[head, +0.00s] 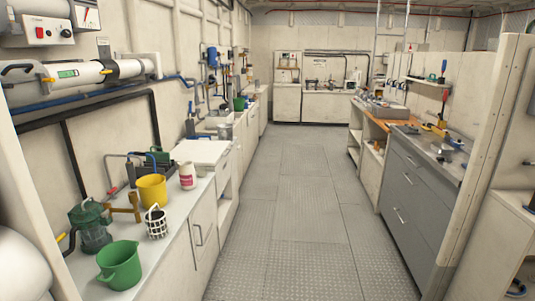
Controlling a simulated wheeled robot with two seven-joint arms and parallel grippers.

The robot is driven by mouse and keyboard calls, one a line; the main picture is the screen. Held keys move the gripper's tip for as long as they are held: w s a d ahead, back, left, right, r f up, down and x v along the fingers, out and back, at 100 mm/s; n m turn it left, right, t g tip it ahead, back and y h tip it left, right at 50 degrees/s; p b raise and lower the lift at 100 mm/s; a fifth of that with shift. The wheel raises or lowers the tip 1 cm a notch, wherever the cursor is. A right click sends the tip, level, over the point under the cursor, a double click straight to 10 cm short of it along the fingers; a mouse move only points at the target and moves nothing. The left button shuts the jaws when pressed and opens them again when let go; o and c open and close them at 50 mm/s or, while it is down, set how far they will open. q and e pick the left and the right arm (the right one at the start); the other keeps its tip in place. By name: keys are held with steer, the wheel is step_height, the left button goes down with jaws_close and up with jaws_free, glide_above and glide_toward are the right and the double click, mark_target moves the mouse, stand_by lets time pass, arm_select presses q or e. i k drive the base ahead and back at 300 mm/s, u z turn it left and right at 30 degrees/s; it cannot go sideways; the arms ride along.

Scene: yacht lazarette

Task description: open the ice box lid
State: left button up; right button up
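Neither of my grippers is in view.
A grey drawer cabinet (411,196) stands right. The aisle floor (287,223) is clear.

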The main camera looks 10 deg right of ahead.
mark_target(202, 153)
steer(key=k, duration=0.5)
steer(key=z, duration=0.6)
steer(key=i, duration=1.85)
steer(key=z, duration=0.35)
steer(key=i, duration=2.05)
steer(key=u, duration=0.6)
steer(key=i, duration=1.5)
steer(key=u, duration=2.05)
steer(key=i, duration=0.85)
steer(key=u, duration=0.6)
